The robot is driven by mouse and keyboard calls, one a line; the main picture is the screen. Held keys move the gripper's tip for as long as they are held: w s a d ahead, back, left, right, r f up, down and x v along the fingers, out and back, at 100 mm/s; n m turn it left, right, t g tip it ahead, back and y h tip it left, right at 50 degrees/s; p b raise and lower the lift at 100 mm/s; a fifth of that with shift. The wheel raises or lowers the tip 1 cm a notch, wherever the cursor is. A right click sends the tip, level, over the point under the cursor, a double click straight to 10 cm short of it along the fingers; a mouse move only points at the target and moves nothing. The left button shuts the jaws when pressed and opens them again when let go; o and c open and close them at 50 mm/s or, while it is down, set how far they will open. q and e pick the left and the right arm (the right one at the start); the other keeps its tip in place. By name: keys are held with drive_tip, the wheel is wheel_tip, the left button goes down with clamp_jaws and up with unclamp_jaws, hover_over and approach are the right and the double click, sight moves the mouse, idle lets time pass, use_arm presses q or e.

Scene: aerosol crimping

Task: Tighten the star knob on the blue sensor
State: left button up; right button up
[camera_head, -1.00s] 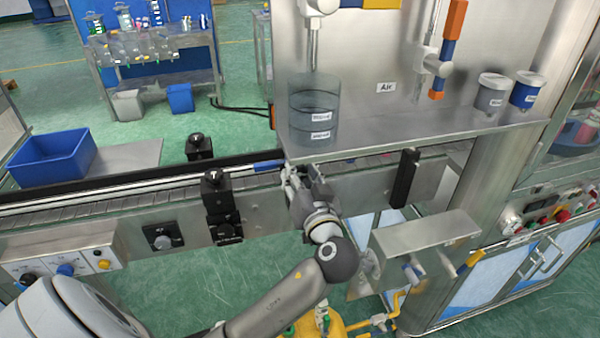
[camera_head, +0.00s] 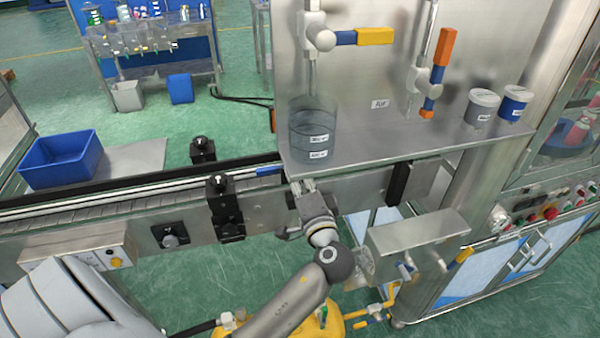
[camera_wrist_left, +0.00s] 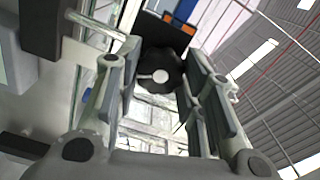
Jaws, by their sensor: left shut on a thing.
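A black star knob (camera_wrist_left: 158,72) with a pale centre sits between the two fingers of my left gripper (camera_wrist_left: 160,88) in the left wrist view. The gripper is shut on it. In the head view my left gripper (camera_head: 302,188) is at the conveyor's near side, just under the front edge of the steel shelf, and its fingertips and the knob are mostly hidden there. A small blue part (camera_head: 268,170), probably the blue sensor, shows just left of the gripper at the conveyor edge. My right gripper is in neither view.
The steel shelf (camera_head: 400,150) overhangs the gripper and carries a clear cylinder (camera_head: 313,128) and two labelled pots. Black brackets (camera_head: 224,205) stand on the conveyor at left. A steel box (camera_head: 415,235) is close on the right of the arm.

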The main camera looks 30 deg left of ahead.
use_arm(q)
drive_tip(key=m+p, duration=0.3)
drive_tip(key=m, duration=0.2)
idle(0.5)
drive_tip(key=o, duration=1)
drive_tip(key=shift+f, duration=0.1)
drive_tip(key=v, duration=1.2)
